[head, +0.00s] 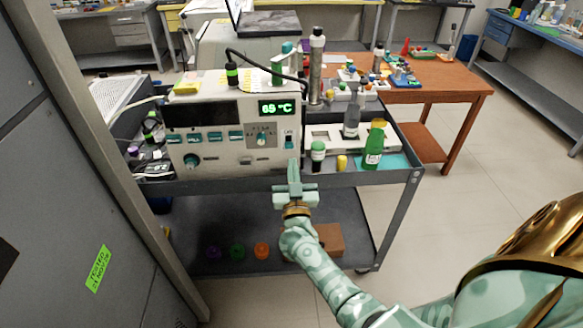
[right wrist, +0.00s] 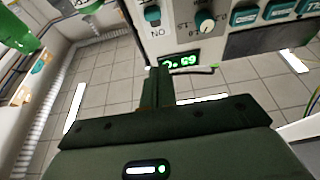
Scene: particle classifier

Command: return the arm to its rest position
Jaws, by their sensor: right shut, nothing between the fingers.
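My right arm reaches up from the bottom right of the head view. Its pale green right gripper (head: 294,165) is shut and empty. It is in front of the right part of the grey particle classifier (head: 215,155), just below its knob and switch. In the right wrist view the dark shut fingers (right wrist: 157,75) point at the panel, with a green lit display (right wrist: 180,60) beyond the tips. I cannot tell whether the fingertips touch the panel. The classifier's main display (head: 275,108) reads about 65 °C in green. My left gripper is not in view.
A grey cabinet (head: 75,200) borders the left. Floor shows at right.

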